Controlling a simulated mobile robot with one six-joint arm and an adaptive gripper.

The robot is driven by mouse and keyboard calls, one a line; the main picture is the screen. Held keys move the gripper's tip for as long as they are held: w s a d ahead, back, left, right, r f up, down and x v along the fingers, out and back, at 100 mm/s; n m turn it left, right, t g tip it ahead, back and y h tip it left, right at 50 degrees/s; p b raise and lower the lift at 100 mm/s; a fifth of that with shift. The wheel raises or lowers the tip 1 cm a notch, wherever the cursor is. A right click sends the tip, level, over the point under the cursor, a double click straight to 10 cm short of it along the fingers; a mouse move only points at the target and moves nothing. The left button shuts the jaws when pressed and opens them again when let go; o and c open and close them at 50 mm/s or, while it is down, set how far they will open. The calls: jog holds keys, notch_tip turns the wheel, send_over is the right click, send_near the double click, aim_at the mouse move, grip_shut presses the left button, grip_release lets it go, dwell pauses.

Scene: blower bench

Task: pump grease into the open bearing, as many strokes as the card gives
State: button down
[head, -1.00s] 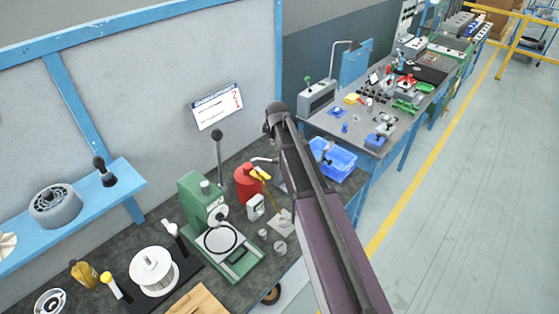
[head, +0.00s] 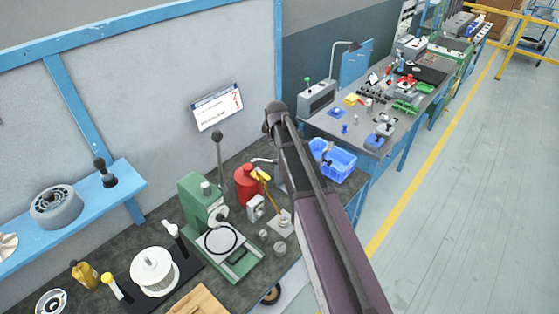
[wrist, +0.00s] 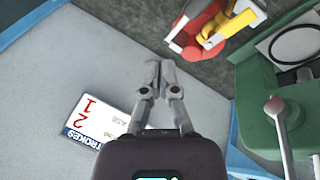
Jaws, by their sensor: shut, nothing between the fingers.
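My gripper (wrist: 157,72) is shut and empty, its fingertips together above the pale grey surface in the wrist view. The card (wrist: 92,120) lies flat against that surface, left of my fingers and clear of them. It carries a blue strip lettered STROKES and red figures that look like 2 and 1. The card (head: 217,106) is on the wall panel in the head view. A red container (head: 246,184) with a yellow lever-like part (head: 262,175) stands on the bench. They show in the wrist view too, the red (wrist: 195,30) beside the yellow (wrist: 232,22). I cannot tell which part is the open bearing.
A green press (head: 205,205) with an upright lever and round ring stands left of the red container. A white spool (head: 154,271) is further left. A blue bin (head: 332,160) is at right. A shelf (head: 125,183) runs along the wall. Floor at right is clear.

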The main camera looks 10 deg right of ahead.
jog(key=r, duration=0.1)
jog(key=r+p, duration=0.1)
jog(key=w+a+r+p, duration=0.1)
jog(key=shift+d+f, duration=0.1)
jog(key=shift+f, duration=0.1)
dwell(0.4)
jog(key=b, duration=0.8)
send_over(273, 162)
jog(key=s+d, duration=0.1)
jog(key=d, duration=0.1)
notch_tip(273, 162, down, 8)
jog(key=shift+a+r, duration=0.1)
jog(key=shift+r, duration=0.05)
